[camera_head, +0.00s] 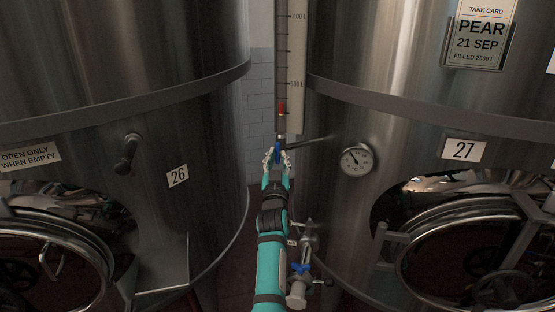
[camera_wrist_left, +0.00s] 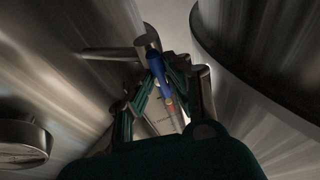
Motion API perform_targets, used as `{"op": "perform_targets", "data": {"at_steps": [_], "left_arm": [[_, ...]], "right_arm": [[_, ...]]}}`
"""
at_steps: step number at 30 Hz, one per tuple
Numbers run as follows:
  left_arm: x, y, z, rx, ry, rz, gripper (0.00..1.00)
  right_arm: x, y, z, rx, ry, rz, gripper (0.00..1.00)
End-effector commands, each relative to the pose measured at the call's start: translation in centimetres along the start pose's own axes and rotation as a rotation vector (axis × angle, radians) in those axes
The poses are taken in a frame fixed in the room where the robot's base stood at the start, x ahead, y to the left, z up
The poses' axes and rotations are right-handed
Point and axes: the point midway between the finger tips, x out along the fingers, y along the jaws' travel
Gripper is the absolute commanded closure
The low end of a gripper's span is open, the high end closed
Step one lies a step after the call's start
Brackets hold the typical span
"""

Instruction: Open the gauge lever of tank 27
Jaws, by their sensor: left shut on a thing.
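Tank 27 (camera_head: 400,130) is the large steel tank on the right in the head view, with its number plate (camera_head: 464,150). A sight gauge (camera_head: 290,60) with a litre scale stands at its left edge, red showing near its foot. The blue gauge lever (camera_head: 277,154) is at the bottom of the gauge. My left gripper (camera_head: 278,158) is shut on the lever, one finger on each side. In the left wrist view the blue lever (camera_wrist_left: 157,68) lies between the fingers, in front of a metal pipe. My right gripper is not in view.
Tank 26 (camera_head: 110,120) stands on the left with a tap (camera_head: 127,154) and a round hatch. A dial thermometer (camera_head: 356,159) sits right of the lever. A lower valve with a blue handle (camera_head: 300,268) is close beside my left arm. A narrow gap separates the tanks.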

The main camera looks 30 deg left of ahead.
Motion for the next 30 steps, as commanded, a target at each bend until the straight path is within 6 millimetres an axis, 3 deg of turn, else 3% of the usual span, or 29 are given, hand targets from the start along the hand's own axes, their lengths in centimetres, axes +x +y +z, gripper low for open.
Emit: {"op": "perform_targets", "data": {"at_steps": [2, 3, 8, 19, 30], "left_arm": [[-0.1, 0.1, 0.3, 0.0, -0.007, 0.002, 1.0], [-0.1, 0.1, 0.3, 0.0, -0.007, 0.002, 0.83], [-0.1, 0.0, 0.2, 0.001, -0.004, 0.001, 0.63], [0.2, 0.0, -0.9, 0.001, 0.002, 0.0, 0.63], [2.0, 0.1, -7.4, 0.0, 0.001, 0.0, 0.63]], "right_arm": [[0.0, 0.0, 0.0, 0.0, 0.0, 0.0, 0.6], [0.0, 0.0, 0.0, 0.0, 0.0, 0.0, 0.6], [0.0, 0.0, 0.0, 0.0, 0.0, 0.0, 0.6], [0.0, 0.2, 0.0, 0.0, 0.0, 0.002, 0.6], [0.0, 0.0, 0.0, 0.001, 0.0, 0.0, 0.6]]}}
